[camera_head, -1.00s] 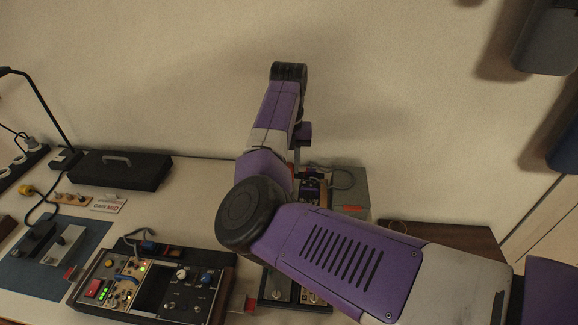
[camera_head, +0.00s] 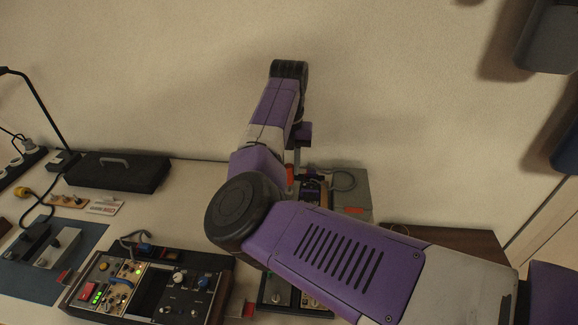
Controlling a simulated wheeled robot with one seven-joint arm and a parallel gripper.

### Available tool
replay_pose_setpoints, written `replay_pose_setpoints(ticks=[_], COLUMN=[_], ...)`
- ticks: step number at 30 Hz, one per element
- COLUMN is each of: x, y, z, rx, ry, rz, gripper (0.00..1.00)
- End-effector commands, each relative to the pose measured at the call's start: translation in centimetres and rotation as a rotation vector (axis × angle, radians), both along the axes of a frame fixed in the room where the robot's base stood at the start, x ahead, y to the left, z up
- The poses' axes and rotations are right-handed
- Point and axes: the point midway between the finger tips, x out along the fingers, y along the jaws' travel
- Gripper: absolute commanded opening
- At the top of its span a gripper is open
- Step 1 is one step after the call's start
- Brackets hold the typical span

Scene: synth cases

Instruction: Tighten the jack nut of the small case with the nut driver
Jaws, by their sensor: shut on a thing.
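The small case (camera_head: 278,291) lies under my arm. Its front end shows a few knobs, its far end shows by the grey box, and my arm hides the middle. My gripper (camera_head: 297,158) hangs down beyond my forearm over the far end and is only partly visible. It is shut on what looks like the nut driver (camera_head: 290,175), seen as a red-orange upright handle. The driver's tip and the jack nut are hidden, so I cannot tell whether they touch.
A larger synth case (camera_head: 212,287) with lit lamps stands left of the small case. A grey box (camera_head: 355,188) with an orange patch stands to the right. A black case (camera_head: 118,176), a blue mat (camera_head: 80,262) and a lamp (camera_head: 38,100) are at the left.

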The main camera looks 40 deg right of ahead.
Motion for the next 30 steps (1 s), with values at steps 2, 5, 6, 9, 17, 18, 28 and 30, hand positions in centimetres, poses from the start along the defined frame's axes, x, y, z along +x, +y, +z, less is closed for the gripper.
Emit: replay_pose_setpoints(ticks=[2,5,6,9,17,18,28,30], x=[0.0,0.0,0.0,0.0,0.0,0.0,0.1,0.1], y=[0.0,0.0,0.0,0.0,0.0,0.0,0.0,0.0], z=[0.0,0.0,0.0,0.0,0.0,0.0,1.9,3.1], rx=[-0.001,0.000,0.000,0.000,-0.001,0.001,-0.002,-0.002], ry=[-0.001,0.000,0.000,0.000,0.001,0.001,-0.001,-0.001], rz=[0.000,0.000,0.000,0.001,0.001,0.001,0.000,0.000], gripper=[0.00,0.00,0.00,0.00,0.51,0.51,0.51,0.51])
